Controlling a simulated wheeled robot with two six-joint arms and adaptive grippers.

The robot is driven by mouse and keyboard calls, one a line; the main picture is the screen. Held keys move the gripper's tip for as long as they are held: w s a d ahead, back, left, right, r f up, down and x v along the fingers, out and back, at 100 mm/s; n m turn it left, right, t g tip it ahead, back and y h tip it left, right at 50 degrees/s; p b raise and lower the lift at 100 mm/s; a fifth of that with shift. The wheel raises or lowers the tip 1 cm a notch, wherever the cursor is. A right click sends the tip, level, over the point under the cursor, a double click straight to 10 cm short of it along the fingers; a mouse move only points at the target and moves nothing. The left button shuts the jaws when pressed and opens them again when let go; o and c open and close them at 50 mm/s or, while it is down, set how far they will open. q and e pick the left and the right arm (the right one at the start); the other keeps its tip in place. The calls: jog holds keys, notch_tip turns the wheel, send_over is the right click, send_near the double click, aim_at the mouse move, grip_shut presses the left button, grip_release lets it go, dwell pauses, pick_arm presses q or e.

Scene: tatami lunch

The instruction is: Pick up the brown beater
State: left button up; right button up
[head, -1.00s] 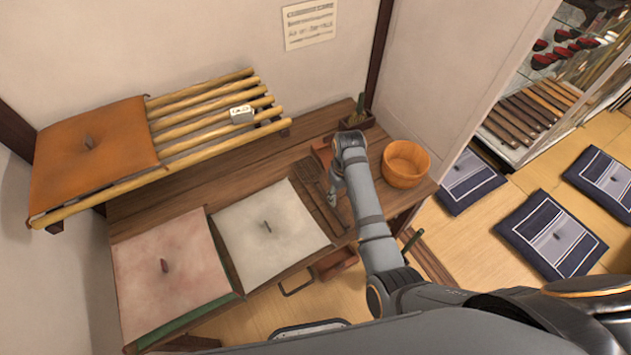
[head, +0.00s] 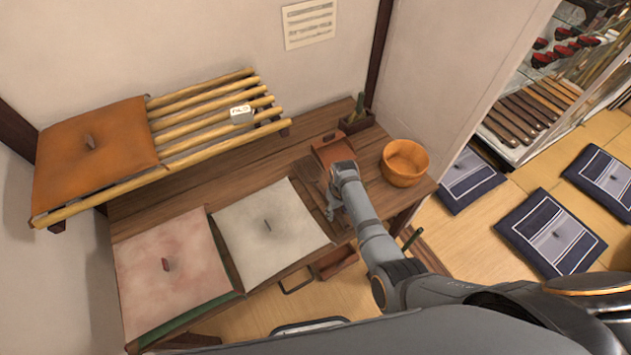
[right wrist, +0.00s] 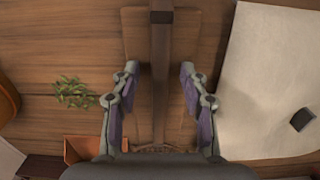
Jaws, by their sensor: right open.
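The brown beater (right wrist: 160,55) shows in the right wrist view as a long dark bar with a black band near its top end. It runs up the middle of the picture above a flat brown board (right wrist: 190,40) on the wooden table. My right gripper (right wrist: 159,75) is open, with one finger on each side of the bar and a gap on both sides. In the head view my right gripper (head: 334,206) is low over the table, beside the pale cushion, and hides most of the beater. My left gripper is not in view.
The pale cushion (head: 265,228) lies left of my right gripper, and a pink cushion (head: 170,262) farther left. A red-brown box (head: 333,150) lies behind the gripper. A wooden bucket (head: 404,163) stands to the right, a potted plant (head: 357,120) at the back.

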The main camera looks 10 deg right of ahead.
grip_shut()
jog(key=shift+r, duration=0.15)
dwell(0.4)
